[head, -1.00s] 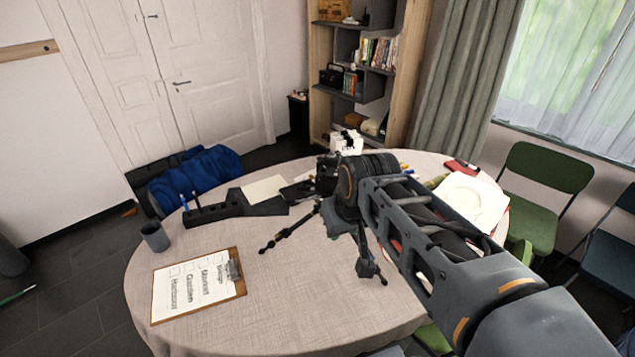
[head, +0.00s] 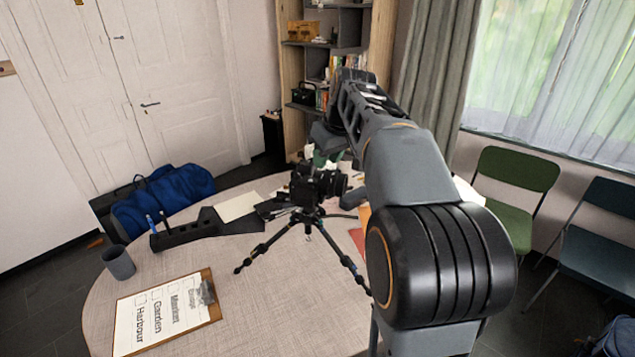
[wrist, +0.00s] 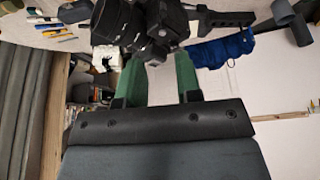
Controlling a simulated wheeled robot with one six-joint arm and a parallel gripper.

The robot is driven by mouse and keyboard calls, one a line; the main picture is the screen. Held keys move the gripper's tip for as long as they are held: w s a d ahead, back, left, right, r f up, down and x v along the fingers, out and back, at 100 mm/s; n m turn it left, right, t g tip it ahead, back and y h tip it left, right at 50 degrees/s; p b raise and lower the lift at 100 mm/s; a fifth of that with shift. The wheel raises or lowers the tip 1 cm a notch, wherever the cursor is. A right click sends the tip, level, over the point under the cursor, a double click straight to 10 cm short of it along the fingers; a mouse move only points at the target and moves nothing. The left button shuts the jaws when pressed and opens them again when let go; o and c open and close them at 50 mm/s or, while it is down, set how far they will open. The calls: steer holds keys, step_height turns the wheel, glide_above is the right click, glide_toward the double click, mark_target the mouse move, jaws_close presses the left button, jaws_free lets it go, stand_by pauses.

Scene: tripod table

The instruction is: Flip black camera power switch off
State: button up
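The black camera (head: 312,186) stands on a black tripod (head: 308,218) on the table, its lens pointing right in the head view. In the wrist view the camera (wrist: 140,25) fills the upper middle, just beyond the fingertips. Its power switch cannot be made out. My gripper (wrist: 159,62) has two green fingers set well apart, with nothing seen held between them. Whether a fingertip touches the camera I cannot tell.
The round table (head: 265,290) also holds a clipboard (head: 165,312), a grey cup (head: 118,262), a black organiser (head: 185,232) and papers. A blue bag (head: 165,200) lies on the floor beyond. A shelf (head: 292,70) stands behind.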

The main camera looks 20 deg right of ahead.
mark_target(317, 184)
steer(key=x, duration=0.9)
jaws_close()
